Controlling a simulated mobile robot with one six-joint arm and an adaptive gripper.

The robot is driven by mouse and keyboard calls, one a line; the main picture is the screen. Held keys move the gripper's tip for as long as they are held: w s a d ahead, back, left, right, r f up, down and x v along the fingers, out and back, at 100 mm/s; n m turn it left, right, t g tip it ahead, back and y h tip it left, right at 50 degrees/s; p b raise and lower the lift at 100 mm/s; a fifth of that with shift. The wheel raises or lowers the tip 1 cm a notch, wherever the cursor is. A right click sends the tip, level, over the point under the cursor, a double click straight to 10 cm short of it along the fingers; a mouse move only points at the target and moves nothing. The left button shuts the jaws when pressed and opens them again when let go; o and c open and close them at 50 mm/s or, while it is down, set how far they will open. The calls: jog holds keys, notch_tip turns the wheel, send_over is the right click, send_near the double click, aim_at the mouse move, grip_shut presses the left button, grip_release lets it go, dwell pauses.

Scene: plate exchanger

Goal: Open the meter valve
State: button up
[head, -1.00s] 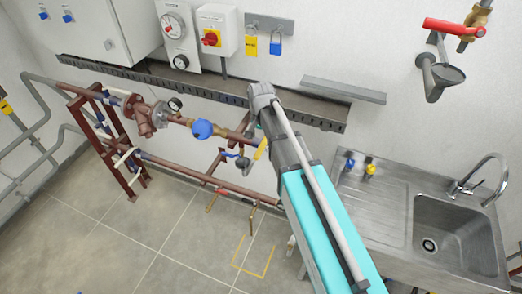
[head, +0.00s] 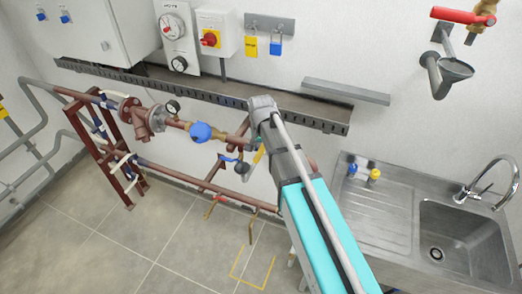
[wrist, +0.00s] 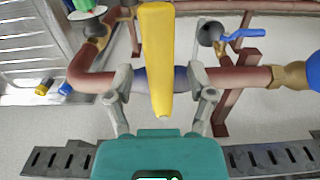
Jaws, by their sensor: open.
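A long yellow lever (wrist: 156,45), which I take for the meter valve's handle, stands lengthwise in the middle of the wrist view. Behind it is a blue valve body (wrist: 181,78) on a red-brown pipe (wrist: 92,67). My gripper (wrist: 161,80) is open, one finger on each side of the lever and the blue body. I see gaps beside the lever and cannot tell whether the fingers touch the pipe. In the head view the yellow lever (head: 258,156) shows just below my wrist, which hides the valve. The blue round meter (head: 201,132) is to its left.
A valve with a blue lever (wrist: 240,34) lies right of the yellow lever in the wrist view. A grey cable tray (head: 200,93) runs along the wall above the pipes. A steel sink (head: 462,240) stands at right. A red-handled tap (head: 462,15) is on the wall.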

grip_shut()
dwell(0.3)
jog(key=shift+s, duration=0.1)
